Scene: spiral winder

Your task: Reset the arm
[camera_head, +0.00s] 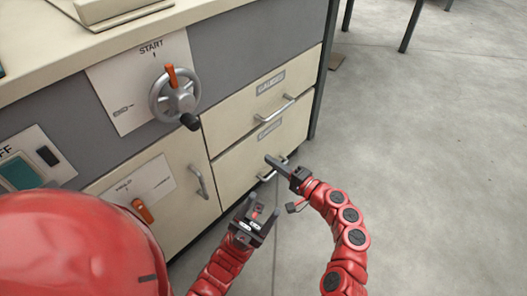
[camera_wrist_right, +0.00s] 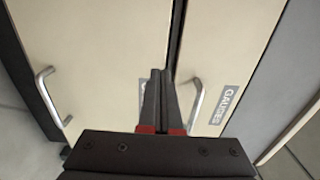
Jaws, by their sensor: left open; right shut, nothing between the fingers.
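My right gripper (camera_head: 270,159) is in front of the lower drawer's handle in the head view. It is shut and empty, and its closed fingers also show in the right wrist view (camera_wrist_right: 158,75). Whether it touches the handle cannot be told. My left gripper (camera_head: 262,208) is lower, before the cabinet, open with nothing between its fingers. The grey handwheel (camera_head: 160,104) has a black knob and an orange pointer (camera_head: 171,76); the pointer is near the START mark on its plate. Both grippers are apart from the wheel.
The cabinet has an upper drawer (camera_head: 250,104), a lower drawer (camera_head: 238,166) and a door (camera_head: 182,195), all with bar handles and looking shut. An orange switch (camera_head: 142,211) sits on a lower plate. Open floor (camera_head: 440,170) lies to the right, with dark table legs behind.

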